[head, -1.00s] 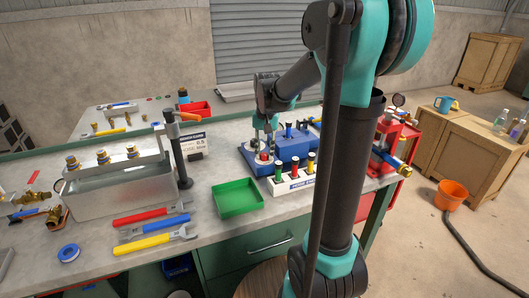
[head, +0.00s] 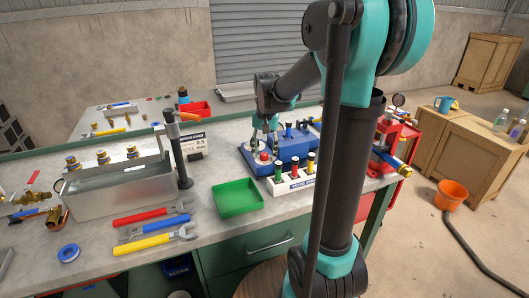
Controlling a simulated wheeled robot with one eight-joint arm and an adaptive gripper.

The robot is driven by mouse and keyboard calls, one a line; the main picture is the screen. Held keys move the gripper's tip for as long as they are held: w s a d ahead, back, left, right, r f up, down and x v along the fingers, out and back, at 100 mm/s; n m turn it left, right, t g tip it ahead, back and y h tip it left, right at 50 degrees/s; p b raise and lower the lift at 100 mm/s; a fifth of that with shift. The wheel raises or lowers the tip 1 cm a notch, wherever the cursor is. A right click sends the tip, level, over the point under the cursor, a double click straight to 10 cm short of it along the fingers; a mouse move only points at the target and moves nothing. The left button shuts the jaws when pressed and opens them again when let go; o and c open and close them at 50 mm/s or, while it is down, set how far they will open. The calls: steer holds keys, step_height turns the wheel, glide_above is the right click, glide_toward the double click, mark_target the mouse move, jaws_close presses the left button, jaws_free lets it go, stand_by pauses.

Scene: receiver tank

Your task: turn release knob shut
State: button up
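A blue block-shaped unit (head: 290,150) sits on the workbench, partly hidden behind my arm. A small red knob (head: 264,156) sits on a pale round plate at its left end. My gripper (head: 264,147) points down right over this knob, its fingers on either side of it or just above. Whether the fingers touch the knob is too small to tell. A blue knob (head: 289,130) stands farther right on the same unit.
A white rack (head: 295,182) with green, red and yellow-topped plugs stands just in front of the unit.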

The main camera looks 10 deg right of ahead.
mark_target(266, 154)
step_height(266, 154, up, 12)
steer(key=shift+d, duration=0.2)
stand_by(0.4)
steer(key=shift+s, duration=0.1)
